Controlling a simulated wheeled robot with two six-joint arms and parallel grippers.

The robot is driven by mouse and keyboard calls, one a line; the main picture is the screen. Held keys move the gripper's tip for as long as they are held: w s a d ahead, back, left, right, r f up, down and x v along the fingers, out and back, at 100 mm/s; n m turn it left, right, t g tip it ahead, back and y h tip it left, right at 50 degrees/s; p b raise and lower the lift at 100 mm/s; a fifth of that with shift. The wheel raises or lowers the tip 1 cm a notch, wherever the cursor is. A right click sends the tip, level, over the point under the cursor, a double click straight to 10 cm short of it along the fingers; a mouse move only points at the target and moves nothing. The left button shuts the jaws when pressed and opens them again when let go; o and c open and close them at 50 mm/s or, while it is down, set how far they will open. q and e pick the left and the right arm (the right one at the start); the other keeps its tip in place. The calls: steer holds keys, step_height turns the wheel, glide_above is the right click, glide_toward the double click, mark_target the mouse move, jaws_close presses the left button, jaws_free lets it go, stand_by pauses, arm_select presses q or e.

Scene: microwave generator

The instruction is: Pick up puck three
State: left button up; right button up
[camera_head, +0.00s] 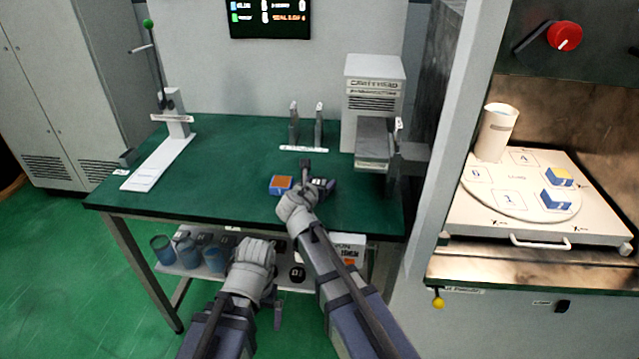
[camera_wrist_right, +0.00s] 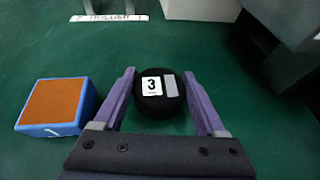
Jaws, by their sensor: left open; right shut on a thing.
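Puck three (camera_wrist_right: 158,96) is a black disc with a white "3" label and a grey patch. In the right wrist view it sits between the purple fingers of my right gripper (camera_wrist_right: 162,100), which is shut on it. In the head view my right gripper (camera_head: 316,181) is over the front middle of the green table, and the puck (camera_head: 319,183) is partly hidden by it. Whether the puck touches the table is hard to tell. My left gripper (camera_head: 264,280) is open and low, in front of the table's front edge, apart from the puck.
A blue block with an orange top (camera_wrist_right: 55,105) lies left of my right gripper. A grey press-like machine (camera_head: 374,95) stands at the back right, two upright posts (camera_head: 306,125) behind. A lever stand (camera_head: 165,150) is at left. The lower shelf holds blue cups (camera_head: 214,258).

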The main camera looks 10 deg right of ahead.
mark_target(319, 182)
step_height(319, 182, up, 9)
steer(key=p, duration=0.8)
steer(key=shift+r+p, duration=0.2)
steer(key=shift+p, duration=0.2)
arm_select(q)
step_height(319, 182, up, 9)
steer(key=shift+r, duration=0.2)
arm_select(e)
steer(key=shift+f, duration=0.1)
